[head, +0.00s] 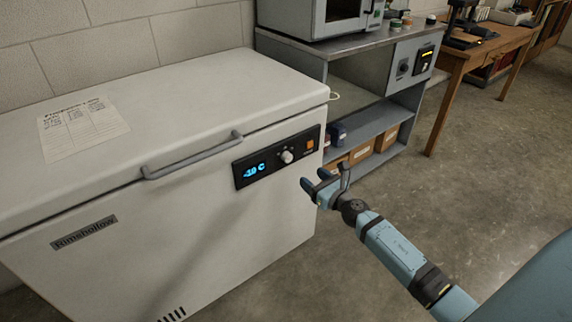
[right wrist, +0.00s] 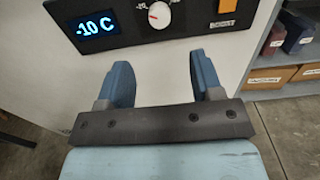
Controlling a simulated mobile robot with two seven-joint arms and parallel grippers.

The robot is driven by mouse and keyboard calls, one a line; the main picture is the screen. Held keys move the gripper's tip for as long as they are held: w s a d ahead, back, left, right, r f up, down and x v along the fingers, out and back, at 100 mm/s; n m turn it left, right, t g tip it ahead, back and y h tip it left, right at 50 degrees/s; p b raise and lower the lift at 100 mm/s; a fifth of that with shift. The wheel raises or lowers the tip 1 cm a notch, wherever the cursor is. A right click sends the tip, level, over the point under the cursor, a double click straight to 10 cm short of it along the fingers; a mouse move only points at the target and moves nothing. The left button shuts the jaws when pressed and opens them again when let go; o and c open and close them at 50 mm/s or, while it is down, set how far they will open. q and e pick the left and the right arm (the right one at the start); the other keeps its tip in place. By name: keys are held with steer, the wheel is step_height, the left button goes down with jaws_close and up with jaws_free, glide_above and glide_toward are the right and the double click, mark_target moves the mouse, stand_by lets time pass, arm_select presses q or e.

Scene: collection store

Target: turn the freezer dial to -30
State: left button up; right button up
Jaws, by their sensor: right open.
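The chest freezer (head: 120,205) has a black control panel on its front with a round white dial (head: 287,156). Left of the dial a blue display (head: 255,169) shows about -10 C; it reads -10 C in the right wrist view (right wrist: 96,27). The dial also shows there (right wrist: 159,15), with a small red mark and its top cut off. My right gripper (head: 318,186) is open and empty, in front of the freezer, right of and below the dial and apart from it. In the right wrist view its two blue fingers (right wrist: 164,82) point toward the panel, below the dial. My left gripper is not in view.
An orange switch (head: 310,144) sits right of the dial. The lid handle (head: 192,157) juts out left of the panel. A grey shelf unit (head: 375,120) with boxes stands to the right of the freezer. The floor (head: 490,180) in front is clear.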

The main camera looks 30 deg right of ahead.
mark_target(289, 159)
steer(key=w, duration=0.6)
steer(key=w+a, duration=0.1)
steer(key=w, duration=0.3)
steer(key=shift+b, duration=0.35)
steer(key=shift+w, duration=0.55)
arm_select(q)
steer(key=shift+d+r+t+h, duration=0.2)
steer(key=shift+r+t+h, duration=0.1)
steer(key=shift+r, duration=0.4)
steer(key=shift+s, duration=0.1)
arm_select(e)
steer(key=c, duration=0.9)
